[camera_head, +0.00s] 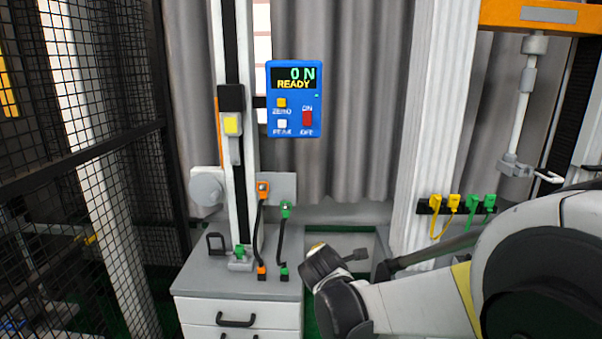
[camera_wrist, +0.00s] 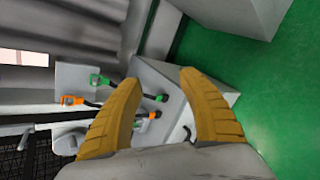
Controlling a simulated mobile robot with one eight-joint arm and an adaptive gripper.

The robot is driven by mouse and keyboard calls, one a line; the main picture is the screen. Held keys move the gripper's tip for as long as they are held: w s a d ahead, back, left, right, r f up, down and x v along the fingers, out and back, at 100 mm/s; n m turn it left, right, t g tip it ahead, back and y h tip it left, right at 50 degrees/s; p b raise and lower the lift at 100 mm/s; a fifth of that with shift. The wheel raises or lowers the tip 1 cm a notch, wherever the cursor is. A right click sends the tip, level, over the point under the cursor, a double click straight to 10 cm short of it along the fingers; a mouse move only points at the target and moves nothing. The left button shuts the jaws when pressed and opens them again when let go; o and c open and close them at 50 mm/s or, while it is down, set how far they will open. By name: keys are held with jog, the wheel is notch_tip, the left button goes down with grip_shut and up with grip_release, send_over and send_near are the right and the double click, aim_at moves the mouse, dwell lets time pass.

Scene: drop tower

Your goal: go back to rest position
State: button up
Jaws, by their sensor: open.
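My gripper (camera_wrist: 161,79) shows in the wrist view as two ribbed yellow fingers spread apart, with nothing held between them. In the head view my arm reaches in from the right, and its dark end is beside the grey cabinet's right edge; the fingers there are mostly hidden. An orange plug (camera_head: 262,188) and a green plug (camera_head: 285,208) sit on a grey plate, each with a black cable running down to the cabinet top. In the wrist view the green plug (camera_wrist: 98,80) and the orange plug (camera_wrist: 70,100) lie left of the fingers.
A blue gauge box (camera_head: 295,99) reads 0 N READY on the upright rail. The grey cabinet (camera_head: 238,284) stands below. A black mesh fence (camera_head: 88,140) is at left. Yellow and green leads (camera_head: 463,203) hang on the right post. Green floor (camera_wrist: 265,85) is open.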

jog(key=s+d+r+m+g, duration=0.1)
jog(key=s+d+r+m, duration=0.3)
jog(key=s+d+m, duration=0.25)
jog(key=s+d+m+g, duration=0.1)
jog(key=s+d+m, duration=0.1)
jog(key=s+m, duration=0.6)
jog(key=s+d+f+m+g+y, duration=0.1)
jog(key=s+m, duration=0.7)
jog(key=s, duration=1)
jog(key=shift+d+f+m+g+y, duration=0.15)
jog(key=shift+d+m+g+y, duration=0.3)
jog(key=shift+d, duration=0.8)
jog(key=shift+w, duration=0.1)
